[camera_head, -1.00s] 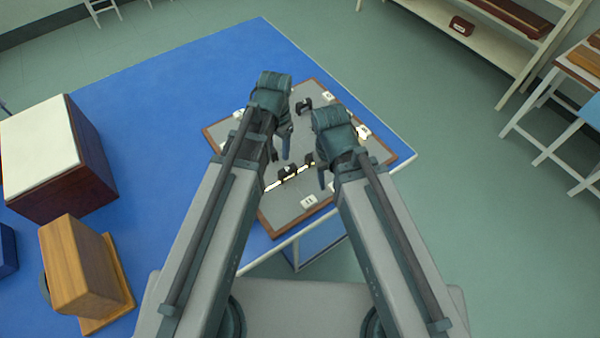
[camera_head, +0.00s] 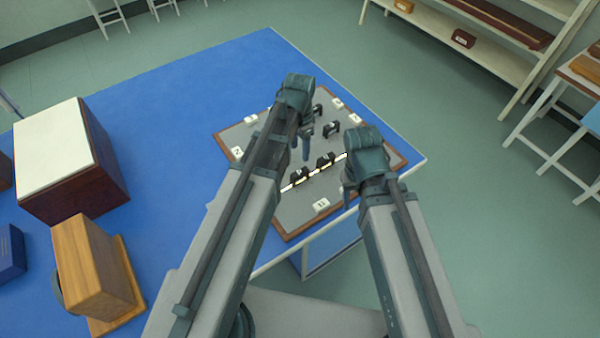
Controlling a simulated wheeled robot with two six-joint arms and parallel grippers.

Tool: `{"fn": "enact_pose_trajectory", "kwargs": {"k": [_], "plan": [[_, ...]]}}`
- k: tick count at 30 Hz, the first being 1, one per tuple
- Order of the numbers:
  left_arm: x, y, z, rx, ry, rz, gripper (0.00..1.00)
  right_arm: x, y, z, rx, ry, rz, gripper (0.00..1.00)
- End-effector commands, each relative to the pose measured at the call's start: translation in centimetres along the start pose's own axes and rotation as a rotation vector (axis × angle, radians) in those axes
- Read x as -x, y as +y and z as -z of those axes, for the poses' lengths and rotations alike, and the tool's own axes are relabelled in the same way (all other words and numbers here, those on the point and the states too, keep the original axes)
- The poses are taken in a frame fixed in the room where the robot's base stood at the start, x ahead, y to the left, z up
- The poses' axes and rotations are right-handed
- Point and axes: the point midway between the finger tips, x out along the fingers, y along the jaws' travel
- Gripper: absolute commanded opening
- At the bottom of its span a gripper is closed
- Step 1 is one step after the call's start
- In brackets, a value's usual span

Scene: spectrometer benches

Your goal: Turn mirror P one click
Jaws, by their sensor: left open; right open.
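A grey board (camera_head: 290,211) with a brown rim lies on the blue bench top. Several small black mounts stand on it, one near the middle (camera_head: 331,129), one (camera_head: 326,160) and another (camera_head: 299,174) along a bright beam line. My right gripper (camera_head: 347,192) is open above the board's near right part, right of the beam-line mounts. Both grippers look empty. My arms hide parts of the board.
White number tags, such as one (camera_head: 321,204) at the near edge, stand around the board. A white-topped dark box (camera_head: 57,150) and a wooden box (camera_head: 92,265) stand on the bench at left. The blue bench top (camera_head: 190,110) is clear behind the board. Shelves stand beyond, right.

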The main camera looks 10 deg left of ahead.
Motion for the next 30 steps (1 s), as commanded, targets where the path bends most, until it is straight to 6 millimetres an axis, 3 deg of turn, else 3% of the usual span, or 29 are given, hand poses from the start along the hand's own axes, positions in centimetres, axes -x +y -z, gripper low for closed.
{"fn": "enact_pose_trajectory", "kwargs": {"k": [1,18,24,30], "plan": [[-1.4,0.0,0.0,0.000,0.000,0.000,0.60,-1.4,-0.1,0.1,0.000,0.000,0.000,0.55],[-9.5,0.0,0.0,0.000,0.000,0.000,0.60,-9.5,-0.9,0.6,-0.001,0.000,0.000,0.55],[-11.1,0.0,0.0,0.000,0.000,0.000,0.60,-11.1,-1.1,0.7,-0.001,0.000,0.000,0.55],[-11.2,0.0,0.0,0.000,0.000,0.000,0.60,-11.1,-1.1,0.7,-0.001,0.000,0.000,0.55]]}}
